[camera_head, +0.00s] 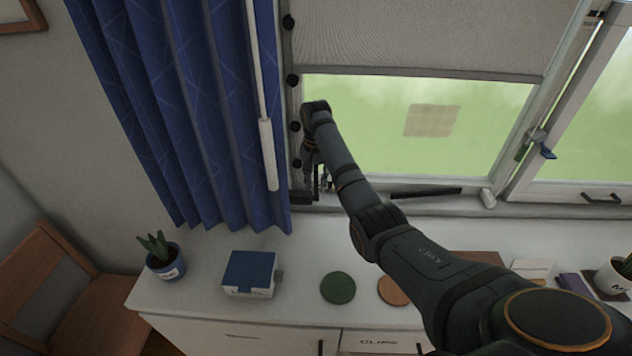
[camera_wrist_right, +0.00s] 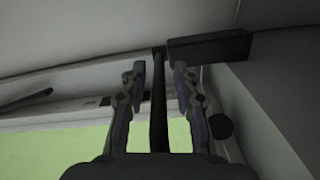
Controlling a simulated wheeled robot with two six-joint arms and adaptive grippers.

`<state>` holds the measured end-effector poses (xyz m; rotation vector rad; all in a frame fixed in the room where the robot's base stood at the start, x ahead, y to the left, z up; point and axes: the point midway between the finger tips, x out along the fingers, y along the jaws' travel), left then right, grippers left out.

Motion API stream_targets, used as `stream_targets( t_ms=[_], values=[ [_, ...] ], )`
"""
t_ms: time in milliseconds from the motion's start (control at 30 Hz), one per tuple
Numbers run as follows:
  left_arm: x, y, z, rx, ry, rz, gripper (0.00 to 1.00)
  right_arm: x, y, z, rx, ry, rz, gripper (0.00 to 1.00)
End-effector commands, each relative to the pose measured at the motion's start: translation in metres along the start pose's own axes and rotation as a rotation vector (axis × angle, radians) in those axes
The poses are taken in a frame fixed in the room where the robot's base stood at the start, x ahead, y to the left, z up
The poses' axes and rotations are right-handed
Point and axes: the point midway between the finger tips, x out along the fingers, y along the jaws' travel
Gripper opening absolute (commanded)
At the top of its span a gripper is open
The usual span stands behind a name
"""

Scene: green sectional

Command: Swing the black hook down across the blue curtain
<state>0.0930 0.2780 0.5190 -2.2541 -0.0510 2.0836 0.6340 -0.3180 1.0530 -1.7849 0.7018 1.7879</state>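The blue curtain (camera_head: 190,110) hangs gathered left of the window. The black hook shows as a dark block (camera_head: 300,197) low on the window frame beside the curtain's right edge, with a thin upright bar near it. In the wrist view its block (camera_wrist_right: 210,47) lies just beyond the fingers, and the thin black bar (camera_wrist_right: 158,105) runs between them. My right gripper (camera_head: 319,184) points down at this corner; its fingers (camera_wrist_right: 159,72) stand open on either side of the bar, with gaps visible. Whether block and bar join is unclear. My left gripper is out of view.
A white wand (camera_head: 268,155) hangs at the curtain's right edge. Black knobs (camera_head: 294,126) line the window frame. Below, the white cabinet top (camera_head: 205,265) holds a potted plant (camera_head: 164,258), a blue-and-white box (camera_head: 250,273) and a green disc (camera_head: 338,288). A black handle (camera_head: 426,192) lies along the sill.

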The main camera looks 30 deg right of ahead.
Motion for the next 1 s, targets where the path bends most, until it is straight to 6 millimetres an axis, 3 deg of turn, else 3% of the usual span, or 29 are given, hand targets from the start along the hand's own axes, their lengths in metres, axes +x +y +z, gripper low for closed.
stream_targets(
  t_ms=[33,200,667,1000],
  values=[
    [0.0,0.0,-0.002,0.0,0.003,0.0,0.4,0.0,0.0,0.0,0.0,0.0,0.0,0.2],
    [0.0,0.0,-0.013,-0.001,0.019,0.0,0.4,0.0,0.0,0.0,0.0,0.0,0.0,0.0],
    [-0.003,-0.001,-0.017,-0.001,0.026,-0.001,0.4,-0.002,0.0,0.001,0.0,0.008,-0.002,0.0],
    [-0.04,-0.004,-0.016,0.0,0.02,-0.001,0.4,-0.005,0.003,0.013,-0.002,0.161,-0.032,0.0]
  ],
)
